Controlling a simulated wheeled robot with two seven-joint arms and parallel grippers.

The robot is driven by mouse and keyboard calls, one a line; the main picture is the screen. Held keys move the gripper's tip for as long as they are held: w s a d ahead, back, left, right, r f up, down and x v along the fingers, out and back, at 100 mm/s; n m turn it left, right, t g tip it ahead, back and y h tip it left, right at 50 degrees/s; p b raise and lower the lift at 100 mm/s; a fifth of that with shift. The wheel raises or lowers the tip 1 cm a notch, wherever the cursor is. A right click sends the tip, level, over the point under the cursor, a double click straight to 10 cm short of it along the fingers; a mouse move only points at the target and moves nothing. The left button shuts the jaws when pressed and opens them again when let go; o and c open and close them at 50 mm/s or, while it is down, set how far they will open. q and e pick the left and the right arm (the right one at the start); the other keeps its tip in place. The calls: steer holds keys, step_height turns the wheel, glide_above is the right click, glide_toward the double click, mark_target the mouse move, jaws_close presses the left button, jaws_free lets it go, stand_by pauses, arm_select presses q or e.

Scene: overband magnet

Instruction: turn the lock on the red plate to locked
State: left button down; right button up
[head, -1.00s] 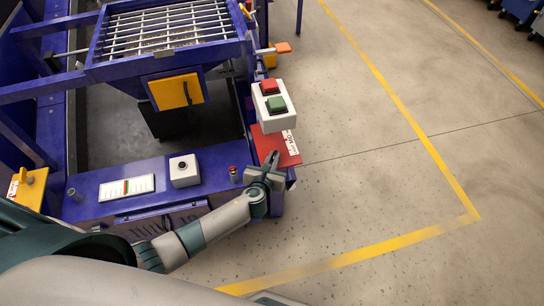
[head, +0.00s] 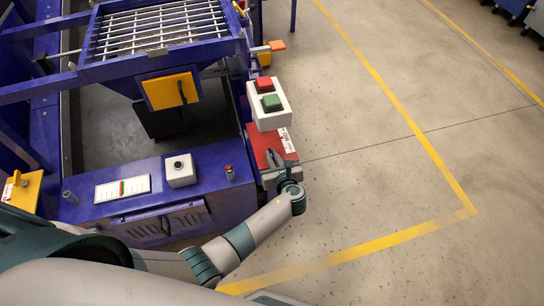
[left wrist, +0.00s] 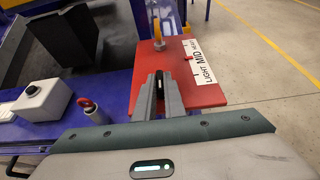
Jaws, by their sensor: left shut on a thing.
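The red plate (head: 259,143) is at the right front corner of the blue machine. It also shows in the left wrist view (left wrist: 207,94), with a white label reading LIGHT, MID and a further word. My left gripper (head: 275,158) is over the plate. In the left wrist view its two fingers (left wrist: 158,82) are shut on a small dark part, seemingly the lock, which they mostly hide. I cannot read whether it is at locked. A yellow-topped lever (left wrist: 158,34) stands at the plate's far side. My right gripper is not in view.
A white box with red and green buttons (head: 283,118) stands close beyond my left gripper. A red-topped post (head: 230,173) and a white box with a black button (head: 180,170) are on the blue ledge left of it. Open floor lies to the right.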

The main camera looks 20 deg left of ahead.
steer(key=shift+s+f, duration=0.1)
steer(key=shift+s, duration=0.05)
arm_select(q)
steer(key=c, duration=1.8)
jaws_free()
steer(key=shift+c, duration=0.2)
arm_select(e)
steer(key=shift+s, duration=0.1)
arm_select(q)
steer(key=v, duration=1.7)
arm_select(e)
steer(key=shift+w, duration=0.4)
arm_select(q)
steer(key=shift+s, duration=0.15)
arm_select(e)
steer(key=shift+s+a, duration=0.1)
